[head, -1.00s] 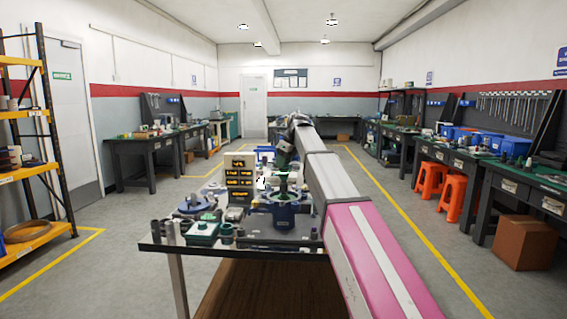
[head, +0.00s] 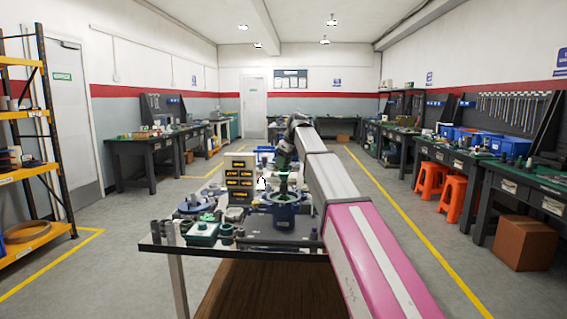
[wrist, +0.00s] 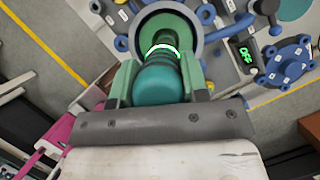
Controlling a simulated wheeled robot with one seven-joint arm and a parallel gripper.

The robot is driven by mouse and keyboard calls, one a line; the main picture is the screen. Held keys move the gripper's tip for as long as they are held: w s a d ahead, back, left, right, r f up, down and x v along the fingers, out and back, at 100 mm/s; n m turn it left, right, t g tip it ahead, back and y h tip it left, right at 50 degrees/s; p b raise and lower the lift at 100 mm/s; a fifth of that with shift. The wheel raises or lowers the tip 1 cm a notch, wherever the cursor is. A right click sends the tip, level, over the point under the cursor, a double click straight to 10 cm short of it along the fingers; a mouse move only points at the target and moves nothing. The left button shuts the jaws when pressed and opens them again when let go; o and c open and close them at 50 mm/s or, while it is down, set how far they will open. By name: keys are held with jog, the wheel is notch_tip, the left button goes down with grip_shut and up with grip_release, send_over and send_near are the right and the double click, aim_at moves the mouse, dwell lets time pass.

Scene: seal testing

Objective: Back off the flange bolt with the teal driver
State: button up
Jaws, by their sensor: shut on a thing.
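The teal driver (wrist: 160,82) is between the fingers of my gripper (wrist: 158,80), which is shut on its handle in the wrist view. A lit ring shows at the driver's far end, over the round opening of a grey-rimmed flange (wrist: 206,22).
The work table (head: 262,242) also holds a display board (head: 240,172), a green block (head: 203,231) and a blue round part (head: 194,203). In the wrist view a blue flanged part (wrist: 289,62) and a small green display (wrist: 246,56) are beside the flange.

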jog(key=shift+r, duration=0.15)
dwell(0.7)
jog(key=shift+r, duration=2.45)
